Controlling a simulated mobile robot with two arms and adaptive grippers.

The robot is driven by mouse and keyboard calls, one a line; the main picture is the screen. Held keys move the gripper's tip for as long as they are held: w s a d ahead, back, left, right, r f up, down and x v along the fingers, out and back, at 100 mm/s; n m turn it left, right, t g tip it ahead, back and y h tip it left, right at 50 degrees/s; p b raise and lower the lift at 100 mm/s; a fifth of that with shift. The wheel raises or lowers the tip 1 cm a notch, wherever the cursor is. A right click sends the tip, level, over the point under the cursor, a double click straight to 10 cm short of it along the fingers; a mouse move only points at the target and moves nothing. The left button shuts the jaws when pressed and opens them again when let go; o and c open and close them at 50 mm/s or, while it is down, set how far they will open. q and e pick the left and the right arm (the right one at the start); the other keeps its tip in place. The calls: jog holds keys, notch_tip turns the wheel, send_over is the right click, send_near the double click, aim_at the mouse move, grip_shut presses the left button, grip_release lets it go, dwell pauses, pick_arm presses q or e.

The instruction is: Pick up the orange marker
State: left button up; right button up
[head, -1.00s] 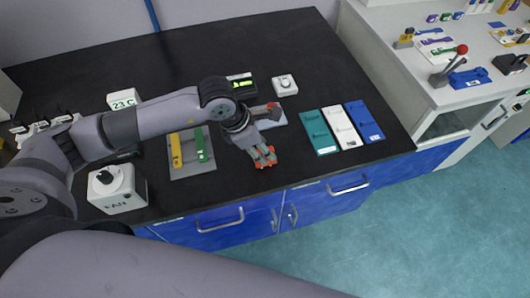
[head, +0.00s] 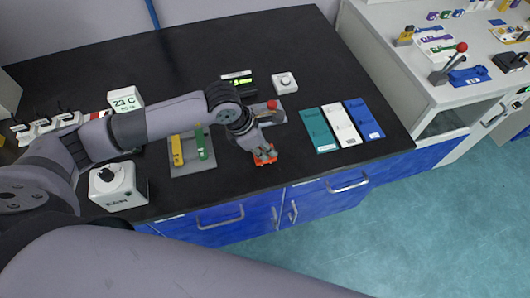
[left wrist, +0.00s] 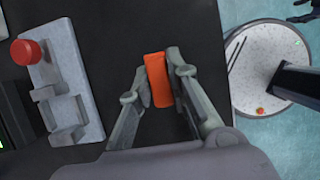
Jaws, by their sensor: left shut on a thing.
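The orange marker (head: 265,161) shows at the black bench's front edge, partly hidden by my left gripper (head: 262,154). In the left wrist view it is a short orange block (left wrist: 158,80) between the two grey fingers of the left gripper (left wrist: 160,72). The left gripper is shut on it. Whether the marker touches the bench top cannot be told. My right gripper is not in view.
A grey stand with a red knob (head: 271,104) is just behind the gripper. A grey tray with yellow and green pieces (head: 192,168) lies to the left, near a white FAN box (head: 118,188). Teal (head: 318,130), white (head: 341,124) and blue (head: 364,119) plates lie right.

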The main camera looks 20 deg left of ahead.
pick_arm(q)
jog(key=shift+r, duration=0.1)
grip_shut()
notch_tip(320, 180, up, 20)
jog(key=b, duration=0.2)
jog(key=shift+b, duration=0.35)
jog(key=shift+o, duration=1.8)
grip_release()
grip_shut()
notch_tip(320, 180, up, 12)
jog(key=p, duration=0.7)
